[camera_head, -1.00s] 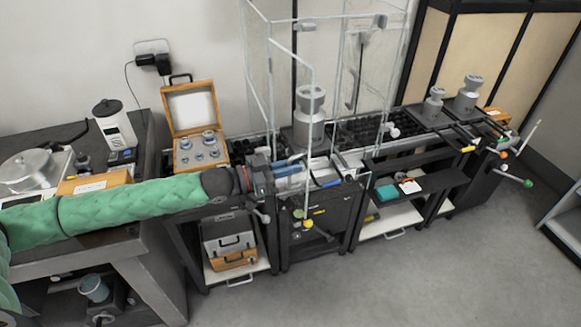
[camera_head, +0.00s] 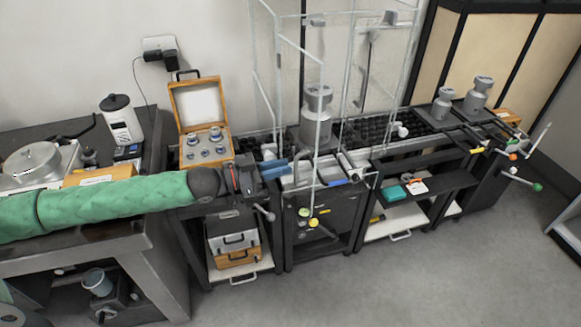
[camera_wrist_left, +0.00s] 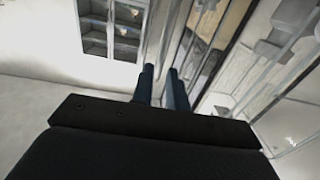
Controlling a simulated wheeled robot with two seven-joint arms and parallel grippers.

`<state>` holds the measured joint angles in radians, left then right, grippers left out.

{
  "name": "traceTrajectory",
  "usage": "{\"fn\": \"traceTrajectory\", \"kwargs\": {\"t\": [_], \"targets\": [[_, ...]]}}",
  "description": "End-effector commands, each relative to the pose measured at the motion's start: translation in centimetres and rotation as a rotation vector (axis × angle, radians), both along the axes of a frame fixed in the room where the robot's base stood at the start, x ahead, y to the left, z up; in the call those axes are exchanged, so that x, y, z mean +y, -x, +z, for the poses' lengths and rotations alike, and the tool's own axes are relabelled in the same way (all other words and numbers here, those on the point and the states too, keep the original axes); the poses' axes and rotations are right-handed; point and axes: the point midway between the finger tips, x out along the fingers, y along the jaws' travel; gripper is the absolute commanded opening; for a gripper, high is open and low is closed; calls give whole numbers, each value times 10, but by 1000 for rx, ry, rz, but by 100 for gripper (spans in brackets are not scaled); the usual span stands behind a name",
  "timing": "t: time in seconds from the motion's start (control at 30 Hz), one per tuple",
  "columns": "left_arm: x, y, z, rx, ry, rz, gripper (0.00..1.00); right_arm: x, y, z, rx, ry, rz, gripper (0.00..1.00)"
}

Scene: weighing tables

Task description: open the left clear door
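The left clear door is a glass pane with a thin pale frame (camera_head: 319,100) on the front left side of the tall clear enclosure in the head view. It stands out at an angle from the enclosure's front. My left gripper (camera_head: 284,171) is low beside the door, to the left of its front upright. In the left wrist view its two dark blue fingers (camera_wrist_left: 162,88) are apart with a narrow gap, and I see nothing clearly held between them. Whether a finger touches the door is hard to tell. My right gripper is not in view.
A large metal weight (camera_head: 317,104) stands inside the enclosure. An open wooden weight box (camera_head: 205,110) is close behind my left arm. Metal weights (camera_head: 477,95) stand at the right. The floor (camera_head: 430,265) in front is clear.

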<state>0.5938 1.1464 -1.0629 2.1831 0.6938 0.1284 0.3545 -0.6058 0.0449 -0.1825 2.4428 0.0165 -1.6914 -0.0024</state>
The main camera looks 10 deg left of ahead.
Motion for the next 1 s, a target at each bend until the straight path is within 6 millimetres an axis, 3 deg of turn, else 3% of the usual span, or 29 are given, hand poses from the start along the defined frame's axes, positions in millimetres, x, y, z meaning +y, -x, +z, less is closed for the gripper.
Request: {"fn": "traceTrajectory", "kwargs": {"t": [0.07, 0.33, 1.0], "targets": [[9, 6, -2, 0, -1, 0, 16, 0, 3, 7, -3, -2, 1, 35], [25, 16, 0, -1, 1, -1, 16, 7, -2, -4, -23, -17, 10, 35], [28, 17, -1, -16, -20, 3, 16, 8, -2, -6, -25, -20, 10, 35]]}}
